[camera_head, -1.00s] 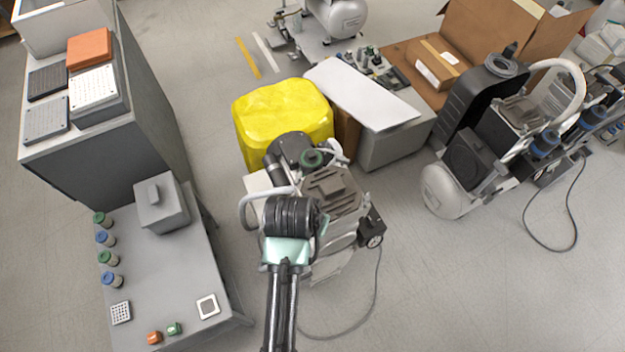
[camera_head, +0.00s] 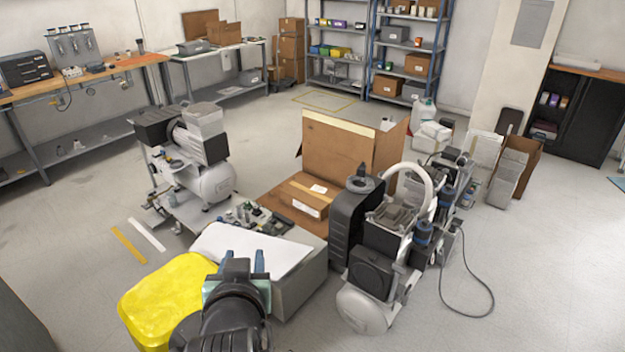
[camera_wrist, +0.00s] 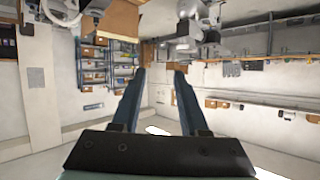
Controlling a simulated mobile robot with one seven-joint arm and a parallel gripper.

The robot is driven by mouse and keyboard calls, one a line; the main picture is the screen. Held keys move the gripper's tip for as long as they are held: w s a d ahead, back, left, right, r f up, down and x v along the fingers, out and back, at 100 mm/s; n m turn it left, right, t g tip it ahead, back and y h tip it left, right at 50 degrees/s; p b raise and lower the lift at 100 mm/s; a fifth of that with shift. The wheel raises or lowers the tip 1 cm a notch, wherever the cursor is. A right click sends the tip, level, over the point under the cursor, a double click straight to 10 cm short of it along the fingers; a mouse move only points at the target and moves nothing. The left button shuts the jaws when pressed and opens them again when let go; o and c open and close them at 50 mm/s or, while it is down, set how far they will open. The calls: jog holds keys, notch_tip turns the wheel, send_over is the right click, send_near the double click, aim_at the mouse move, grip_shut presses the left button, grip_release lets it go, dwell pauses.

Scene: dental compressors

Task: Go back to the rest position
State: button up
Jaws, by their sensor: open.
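My gripper (camera_head: 247,270) shows at the bottom middle of the head view, raised in front of the grey box with the white sheet. Its two fingers stand apart with nothing between them. In the wrist view the open fingers (camera_wrist: 158,80) point into the room, which appears upside down. My arm hides part of the yellow container and the floor below it.
A yellow container (camera_head: 170,295) is just left of my arm. A grey box with a white top (camera_head: 255,250) and a compressor (camera_head: 378,250) stand beyond and right. Another compressor (camera_head: 195,165) is farther back. Shelves (camera_head: 410,50) line the back wall.

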jog(key=s+d+r+t, duration=0.1)
jog(key=d+r+t, duration=0.25)
jog(key=r, duration=0.95)
jog(key=s+d+r+t, duration=0.1)
jog(key=d+r+t, duration=0.3)
jog(key=r, duration=0.9)
jog(key=s+d+r+t+h, duration=0.1)
jog(key=s+r+t, duration=0.2)
jog(key=s+r, duration=0.3)
jog(key=s+d+r+t+h, duration=0.1)
jog(key=s+r+t, duration=0.3)
jog(key=r, duration=0.6)
jog(key=shift+s+d+r+m, duration=0.15)
jog(key=shift+s+d+m, duration=0.25)
jog(key=shift+s+d, duration=0.4)
jog(key=shift+a, duration=0.15)
jog(key=shift+s, duration=0.15)
